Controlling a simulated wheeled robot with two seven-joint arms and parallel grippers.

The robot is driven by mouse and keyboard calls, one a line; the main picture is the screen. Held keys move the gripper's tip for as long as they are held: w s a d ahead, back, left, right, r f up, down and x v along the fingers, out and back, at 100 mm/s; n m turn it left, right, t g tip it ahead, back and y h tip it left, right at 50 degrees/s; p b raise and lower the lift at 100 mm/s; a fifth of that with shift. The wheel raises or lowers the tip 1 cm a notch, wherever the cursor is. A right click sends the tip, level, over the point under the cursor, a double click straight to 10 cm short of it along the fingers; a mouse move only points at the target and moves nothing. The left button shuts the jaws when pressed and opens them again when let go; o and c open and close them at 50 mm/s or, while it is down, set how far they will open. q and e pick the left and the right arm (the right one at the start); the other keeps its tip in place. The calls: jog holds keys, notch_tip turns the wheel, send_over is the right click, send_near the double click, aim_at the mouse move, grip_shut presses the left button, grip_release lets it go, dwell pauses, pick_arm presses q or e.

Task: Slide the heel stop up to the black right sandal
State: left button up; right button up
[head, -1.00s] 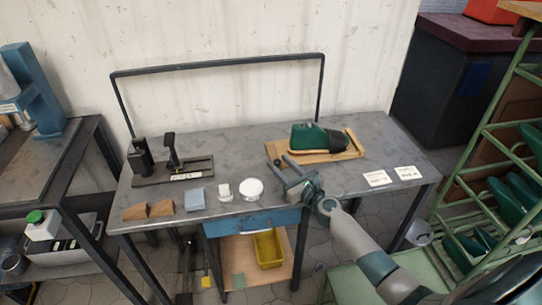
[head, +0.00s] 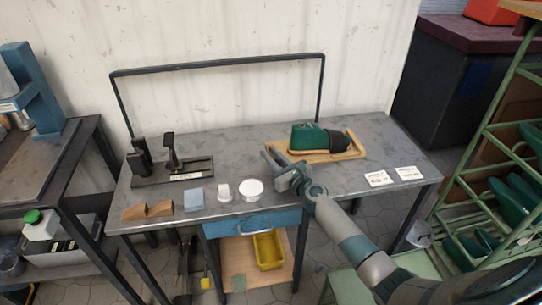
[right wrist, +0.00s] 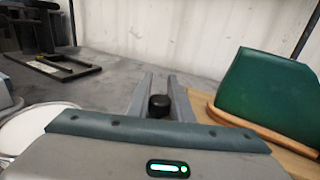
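The sandal (head: 340,141) shows as a black part around a green foot form (head: 307,136) on a wooden board (head: 357,151) at the table's back right. In the right wrist view the green form (right wrist: 265,95) is to the right. A round black knob (right wrist: 158,105), apparently the heel stop's, sits between the fingers of my right gripper (right wrist: 160,82) and fills the gap. The gripper (head: 268,153) is at the board's left end in the head view, hiding most of the stop. My left gripper is not in view.
A black fixture (head: 175,172) stands at the table's left. Brown wedges (head: 147,210), a blue-grey block (head: 194,198) and a white round dish (head: 251,189) lie along the front. White cards (head: 393,176) lie at the right. A dark frame bar rises behind the table.

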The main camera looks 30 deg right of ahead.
jog(key=shift+s+d+b, duration=0.2)
jog(key=shift+s+d, duration=0.05)
jog(key=shift+d, duration=0.8)
jog(key=shift+s+d+b, duration=0.2)
jog(key=shift+s+d, duration=0.05)
jog(key=shift+d, duration=0.8)
grip_shut()
jog(key=o, duration=0.9)
grip_release()
jog(key=shift+s, duration=0.15)
jog(key=s, duration=0.5)
jog(key=s+d, duration=0.1)
jog(key=s, duration=0.5)
jog(key=s+d, duration=0.1)
jog(key=s, duration=0.5)
jog(key=shift+d, duration=0.25)
